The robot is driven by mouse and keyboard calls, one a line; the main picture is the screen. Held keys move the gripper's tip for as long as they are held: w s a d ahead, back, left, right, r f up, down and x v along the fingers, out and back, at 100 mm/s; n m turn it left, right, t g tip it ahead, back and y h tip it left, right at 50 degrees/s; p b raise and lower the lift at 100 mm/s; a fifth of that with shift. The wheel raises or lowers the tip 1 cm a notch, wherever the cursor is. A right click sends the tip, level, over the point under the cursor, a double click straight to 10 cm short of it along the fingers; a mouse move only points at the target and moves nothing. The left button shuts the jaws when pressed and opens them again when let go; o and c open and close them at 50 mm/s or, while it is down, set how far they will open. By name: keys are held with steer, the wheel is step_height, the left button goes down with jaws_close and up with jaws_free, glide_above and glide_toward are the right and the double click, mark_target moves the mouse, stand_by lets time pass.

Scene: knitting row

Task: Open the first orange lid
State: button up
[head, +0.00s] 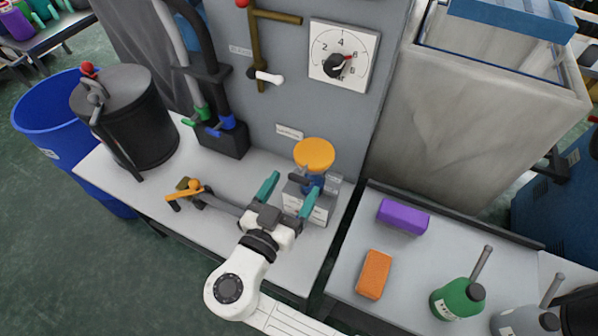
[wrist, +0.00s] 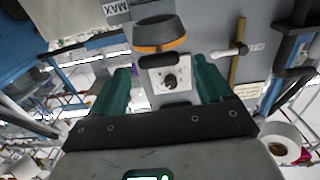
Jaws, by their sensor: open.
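An orange round lid (head: 314,154) sits on top of a blue-bodied unit on a grey block (head: 308,203) by the wall panel. In the wrist view a dark round cap with an orange rim (wrist: 160,48), likely this lid, shows just beyond the fingertips. My gripper (head: 289,191) has teal fingers spread apart, with nothing seen between them. It is close in front of the block, lower in the head view than the lid and apart from it. The fingers also show in the wrist view (wrist: 162,78). My gripper partly hides the block.
A dial (head: 342,56) and brown lever are on the wall. The right table holds purple (head: 403,216) and orange (head: 373,274) blocks and a green bottle (head: 458,299).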

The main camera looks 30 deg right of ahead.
mark_target(297, 181)
steer(key=shift+p+x, duration=0.3)
steer(key=shift+x, duration=1.6)
steer(key=shift+c, duration=0.3)
steer(key=c, duration=1.4)
